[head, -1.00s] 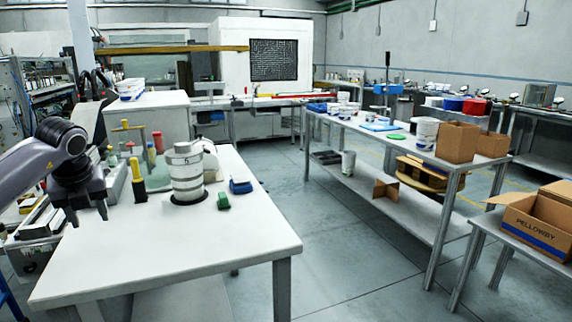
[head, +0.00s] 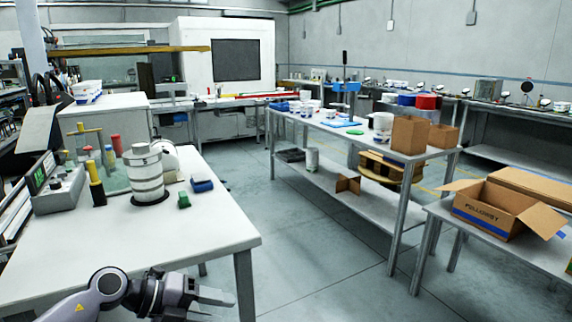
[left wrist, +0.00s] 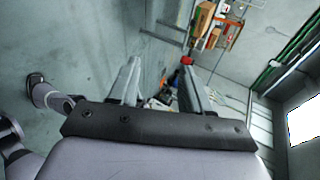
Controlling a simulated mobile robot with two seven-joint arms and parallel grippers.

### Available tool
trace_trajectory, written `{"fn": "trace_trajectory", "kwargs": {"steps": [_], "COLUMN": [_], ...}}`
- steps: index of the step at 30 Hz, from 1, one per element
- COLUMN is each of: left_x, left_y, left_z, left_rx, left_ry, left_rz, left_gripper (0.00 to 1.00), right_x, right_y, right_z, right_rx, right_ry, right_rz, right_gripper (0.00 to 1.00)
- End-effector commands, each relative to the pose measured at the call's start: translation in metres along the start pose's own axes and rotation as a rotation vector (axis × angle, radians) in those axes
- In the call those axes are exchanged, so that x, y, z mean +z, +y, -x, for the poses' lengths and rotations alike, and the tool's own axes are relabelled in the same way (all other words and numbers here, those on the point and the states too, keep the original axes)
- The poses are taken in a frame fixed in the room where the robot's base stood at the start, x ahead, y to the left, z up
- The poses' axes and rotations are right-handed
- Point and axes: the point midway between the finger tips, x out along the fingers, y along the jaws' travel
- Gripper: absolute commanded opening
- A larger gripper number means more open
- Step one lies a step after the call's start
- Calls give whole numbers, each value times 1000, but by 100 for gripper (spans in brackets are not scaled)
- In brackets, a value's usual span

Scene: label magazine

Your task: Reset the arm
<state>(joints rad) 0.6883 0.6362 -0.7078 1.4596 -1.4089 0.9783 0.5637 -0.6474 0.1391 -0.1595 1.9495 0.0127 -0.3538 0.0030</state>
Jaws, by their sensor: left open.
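My left arm comes in from the lower left in the head view. Its gripper (head: 216,306) is low at the front right corner of the white table, pointing right. The gripper is open and empty. In the left wrist view the two fingers (left wrist: 160,85) stand apart with nothing between them, and the floor and distant shelving show beyond.
A long table (head: 340,138) and an open cardboard box (head: 497,208) stand right. Floor between is clear.

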Motion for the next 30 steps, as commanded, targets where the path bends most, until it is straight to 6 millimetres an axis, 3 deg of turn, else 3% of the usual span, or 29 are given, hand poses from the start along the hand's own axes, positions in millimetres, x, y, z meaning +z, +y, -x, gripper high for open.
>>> {"fn": "trace_trajectory", "kwargs": {"steps": [1,6,10,14,17,23,30], "left_x": [-16,-47,-58,-62,-64,-86,-149], "left_y": [-3,-19,-17,1,28,107,206], "left_z": [-14,-33,-34,-27,-20,-6,8], "left_rx": [-96,-405,-599,-744,-817,-861,-759], "left_ry": [15,-13,-86,-195,-298,-528,-766], "left_rz": [48,248,449,682,878,1299,1766], "left_gripper": [48,48,48,48,48,48,48], "right_x": [0,0,0,0,1,1,1], "right_y": [0,0,0,0,0,0,0], "right_z": [0,0,0,0,0,0,0], "right_rx": [0,0,0,0,0,0,0], "right_ry": [0,0,-1,-1,-1,-2,-2], "right_rz": [0,0,0,0,0,0,0], "right_gripper": [43,43,43,43,43,43,43]}}
